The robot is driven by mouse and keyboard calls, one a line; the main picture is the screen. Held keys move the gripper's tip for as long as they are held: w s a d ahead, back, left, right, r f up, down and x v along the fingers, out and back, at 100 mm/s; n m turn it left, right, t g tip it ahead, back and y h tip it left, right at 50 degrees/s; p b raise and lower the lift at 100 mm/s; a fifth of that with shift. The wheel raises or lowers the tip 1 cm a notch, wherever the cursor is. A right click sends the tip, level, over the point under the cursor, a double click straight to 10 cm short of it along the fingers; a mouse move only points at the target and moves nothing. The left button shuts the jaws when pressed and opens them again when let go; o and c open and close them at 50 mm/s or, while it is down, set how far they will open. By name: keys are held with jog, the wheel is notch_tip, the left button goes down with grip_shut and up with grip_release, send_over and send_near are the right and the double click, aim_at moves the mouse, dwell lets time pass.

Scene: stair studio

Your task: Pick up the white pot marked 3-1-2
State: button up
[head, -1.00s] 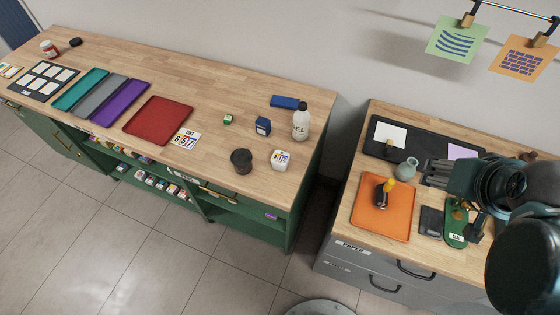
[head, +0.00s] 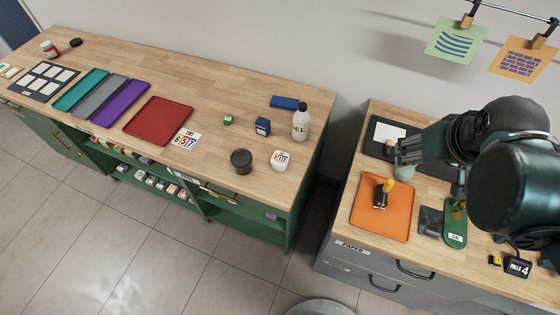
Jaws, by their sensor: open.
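A small white pot (head: 281,161) with a marked label stands upright near the front right of the long wooden counter. Its characters are too small to read surely. My gripper (head: 398,157) is open over the right-hand cabinet top, well to the right of the pot and apart from it. The gripper partly hides a grey-green vase (head: 405,173); I cannot tell whether they touch.
A red tray (head: 158,121) lies farther left. A gap separates the counter from the cabinet, where an orange tray (head: 404,225) lies.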

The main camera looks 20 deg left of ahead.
jog(key=w+a+f+n+g, duration=0.25)
jog(key=w+a+n, duration=0.25)
jog(key=a, duration=0.5)
jog(key=n+g+p, duration=0.2)
jog(key=n+g, duration=0.1)
jog(key=n, duration=0.6)
send_over(280, 158)
jog(key=shift+h, duration=0.4)
jog(key=f, duration=1.7)
jog(key=shift+w+d+f, duration=0.1)
jog(key=shift+w+d, duration=0.2)
jog(key=shift+d, duration=0.05)
jog(key=shift+s+a+f+n, duration=0.2)
jog(key=shift+a+f+n, duration=0.1)
jog(key=shift+n, duration=0.1)
jog(key=shift+f, duration=0.15)
jog(key=shift+f, duration=1.15)
jog(key=shift+f, duration=0.1)
jog(key=shift+s+f+b, duration=0.1)
jog(key=shift+f+b, duration=0.35)
jog(key=shift+f, duration=2.05)
